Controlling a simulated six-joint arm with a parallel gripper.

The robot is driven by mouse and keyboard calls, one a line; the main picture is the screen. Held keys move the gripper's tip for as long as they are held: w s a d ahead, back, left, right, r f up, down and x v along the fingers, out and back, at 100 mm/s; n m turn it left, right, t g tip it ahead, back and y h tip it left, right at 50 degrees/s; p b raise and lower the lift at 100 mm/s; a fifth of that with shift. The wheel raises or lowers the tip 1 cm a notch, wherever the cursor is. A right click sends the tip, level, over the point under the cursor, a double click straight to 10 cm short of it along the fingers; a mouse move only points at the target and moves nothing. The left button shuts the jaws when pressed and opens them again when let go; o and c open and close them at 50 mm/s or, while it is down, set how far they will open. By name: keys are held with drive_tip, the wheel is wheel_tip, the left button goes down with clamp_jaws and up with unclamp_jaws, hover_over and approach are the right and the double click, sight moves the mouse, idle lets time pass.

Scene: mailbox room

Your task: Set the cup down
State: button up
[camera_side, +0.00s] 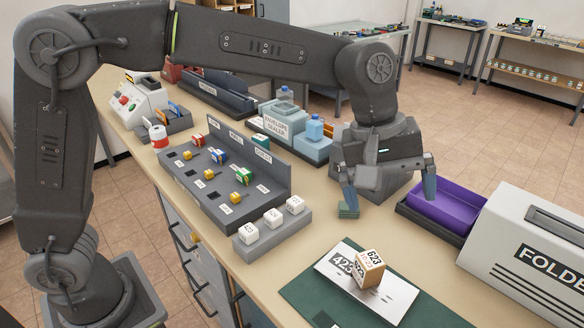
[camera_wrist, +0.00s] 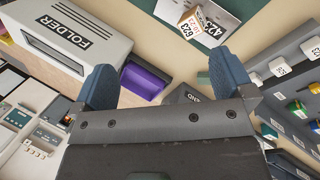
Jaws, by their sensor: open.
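My gripper (camera_side: 389,194) hangs over the table between the rack of blocks and the purple tray, fingers pointing down. It is open; its two blue-grey fingers also stand apart in the wrist view (camera_wrist: 164,74). No cup shows between the fingers. I cannot identify a cup for sure; a small red and white cylinder (camera_side: 158,137) stands upright at the far left of the table, well away from my gripper. A small cardboard box marked 623 (camera_side: 370,268) sits on a white sheet marked 423 (camera_side: 395,300), apart from my gripper and in front of it.
The sheet lies on a green mat (camera_side: 300,287). A purple tray (camera_side: 447,208) and a large FOLDER machine (camera_side: 530,250) stand right. A grey rack (camera_side: 215,205) with coloured blocks and white numbered cubes (camera_side: 273,217) is left. Bare tabletop lies between rack and mat.

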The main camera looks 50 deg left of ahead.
drive_tip(key=s+a+r+m+t+y, duration=0.1)
drive_tip(key=s+a+r+m, duration=0.1)
drive_tip(key=s+a, duration=0.45)
drive_tip(key=s+a+r+m+t+y, duration=0.1)
drive_tip(key=s+a+m+t, duration=0.15)
drive_tip(key=a, duration=0.75)
drive_tip(key=s+a+f+m+y, duration=0.1)
drive_tip(key=s+a+f+m, duration=0.2)
drive_tip(key=s, duration=0.7)
drive_tip(key=a+f+t, duration=0.1)
drive_tip(key=a+f, duration=0.1)
drive_tip(key=a, duration=0.2)
drive_tip(key=shift+a+y, duration=0.3)
drive_tip(key=shift+a, duration=0.05)
